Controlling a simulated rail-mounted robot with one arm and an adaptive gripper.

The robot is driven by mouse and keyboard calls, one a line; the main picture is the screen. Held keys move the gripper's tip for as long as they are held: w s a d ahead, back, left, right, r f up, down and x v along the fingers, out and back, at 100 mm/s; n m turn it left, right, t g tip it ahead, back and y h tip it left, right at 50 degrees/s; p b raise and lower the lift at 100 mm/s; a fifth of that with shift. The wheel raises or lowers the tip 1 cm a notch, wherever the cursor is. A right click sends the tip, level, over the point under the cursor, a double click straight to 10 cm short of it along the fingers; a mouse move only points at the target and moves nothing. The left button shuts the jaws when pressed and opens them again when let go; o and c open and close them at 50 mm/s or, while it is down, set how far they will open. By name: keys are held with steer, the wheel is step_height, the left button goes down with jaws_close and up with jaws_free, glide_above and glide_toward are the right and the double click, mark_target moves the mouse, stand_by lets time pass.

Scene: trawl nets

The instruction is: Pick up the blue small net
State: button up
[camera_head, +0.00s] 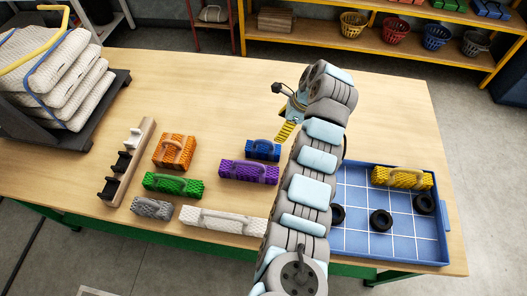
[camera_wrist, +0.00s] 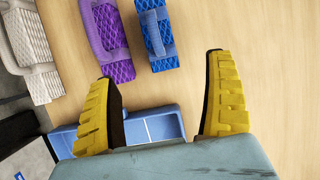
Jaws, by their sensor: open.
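The blue small net (camera_head: 262,151) is a short mesh block with a blue handle. It lies on the wooden table just behind the purple net (camera_head: 249,171). In the wrist view, the blue small net (camera_wrist: 157,36) shows at the top, beyond the fingertips, with its handle visible. My gripper (camera_head: 286,132) is above the table, to the right of the blue net and a little behind it. In the wrist view, its yellow fingers (camera_wrist: 161,66) are spread wide with nothing between them. My arm partly blocks the head view to the right of the net.
Orange (camera_head: 173,151), green (camera_head: 173,184), grey (camera_head: 152,208) and white (camera_head: 223,220) nets lie left and in front. A blue tray (camera_head: 390,253) at right holds a yellow net (camera_head: 402,178) and several black rings. A wooden rack (camera_head: 130,160) stands at left. The back table is clear.

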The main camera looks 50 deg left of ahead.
glide_toward(264, 148)
steer(key=x, duration=0.5)
steer(key=shift+w+a+f, duration=0.15)
steer(key=shift+w+a, duration=0.05)
steer(key=shift+s+b+x, duration=0.2)
steer(key=shift+b+x, duration=0.35)
steer(key=shift+x, duration=2.55)
steer(key=shift+d, duration=0.1)
steer(key=c, duration=1.3)
steer(key=shift+c, duration=0.2)
steer(key=shift+r+p, duration=0.4)
steer(key=shift+r, duration=1.4)
steer(key=shift+s+d+r, duration=0.4)
steer(key=shift+s+r, duration=0.25)
steer(key=s+d+r+p, duration=0.7)
steer(key=s+r+p, duration=0.1)
steer(key=p, duration=0.4)
steer(key=shift+s, duration=0.8)
